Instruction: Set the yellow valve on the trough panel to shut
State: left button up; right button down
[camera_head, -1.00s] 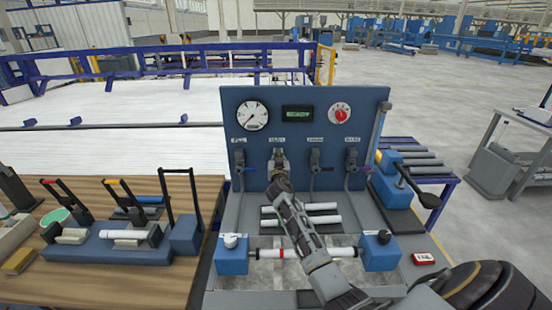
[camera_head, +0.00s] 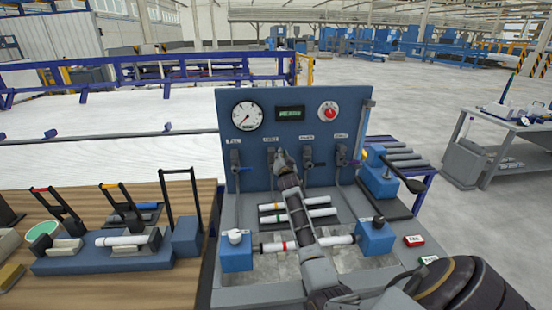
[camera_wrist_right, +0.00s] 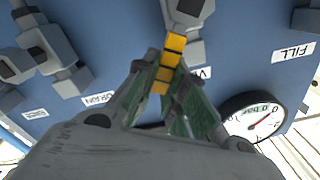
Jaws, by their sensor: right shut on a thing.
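The trough panel (camera_head: 350,100) is an upright blue board with a row of grey valves under small labels. The yellow valve handle (camera_wrist_right: 172,50) shows in the right wrist view, running from its grey valve body (camera_wrist_right: 188,12) into my right gripper. My right gripper (camera_wrist_right: 158,84) is shut on this handle, with a finger on each side. In the head view my right gripper (camera_head: 282,160) is at the second valve from the left and hides the yellow handle. My left gripper is not in view.
The blue-handled valve (camera_head: 236,162) is left of my gripper and the purple-handled valve (camera_head: 342,158) is right. A dial gauge (camera_head: 248,116) and a red knob (camera_head: 328,111) sit above. Below, a white pipe (camera_head: 335,240) spans blue blocks.

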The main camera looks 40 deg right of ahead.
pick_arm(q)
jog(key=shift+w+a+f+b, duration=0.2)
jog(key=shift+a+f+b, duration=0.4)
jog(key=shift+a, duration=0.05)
pick_arm(e)
notch_tip(320, 180, down, 6)
jog(key=s+d+m, duration=0.1)
jog(key=d+m, duration=0.1)
jog(key=m, duration=0.9)
jog(key=shift+s+d+f+m, duration=0.15)
jog(key=shift+s+d+m, duration=0.2)
jog(key=shift+s+m, duration=0.05)
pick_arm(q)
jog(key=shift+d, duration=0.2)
pick_arm(e)
jog(key=c, duration=1.5)
grip_release()
jog(key=shift+o, duration=0.2)
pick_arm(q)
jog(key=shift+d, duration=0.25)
pick_arm(e)
jog(key=v, duration=0.7)
jog(key=shift+s, duration=0.25)
